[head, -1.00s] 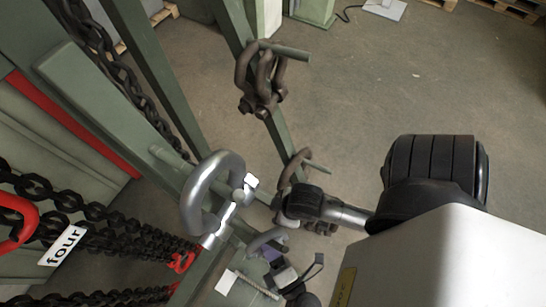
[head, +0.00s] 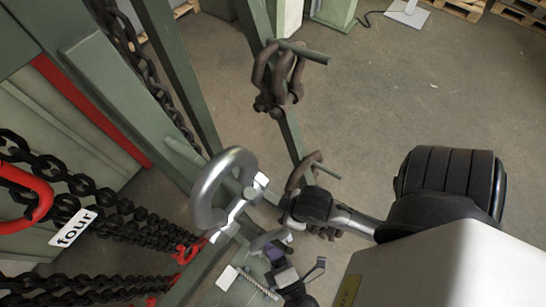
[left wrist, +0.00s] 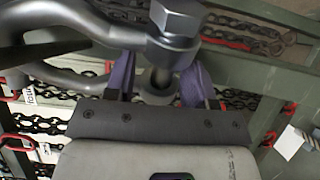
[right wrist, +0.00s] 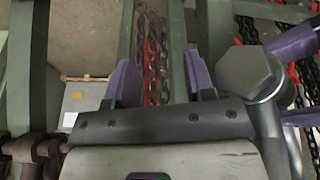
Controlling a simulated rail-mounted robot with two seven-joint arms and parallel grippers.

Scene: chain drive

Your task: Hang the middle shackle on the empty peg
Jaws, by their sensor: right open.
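A large silver shackle (head: 208,190) is near the middle of the head view. A green bar shows through its opening; I cannot tell whether the shackle bears on it. In the left wrist view, my left gripper (left wrist: 158,85) has purple fingers on both sides of a grey shackle's lug and bolt (left wrist: 178,20); whether they clamp it is unclear. My right gripper (right wrist: 162,92) is open and empty, just left of a silver bolt head (right wrist: 250,75). Rusty shackles hang on the upper peg (head: 310,54) and near the lower peg (head: 328,171).
Black chains (head: 130,228) with red hooks and a "four" tag (head: 73,228) are at the left. Green posts slant through the middle. A white tag and spring (head: 228,277) are low in the head view. Open floor (head: 420,95) lies at upper right.

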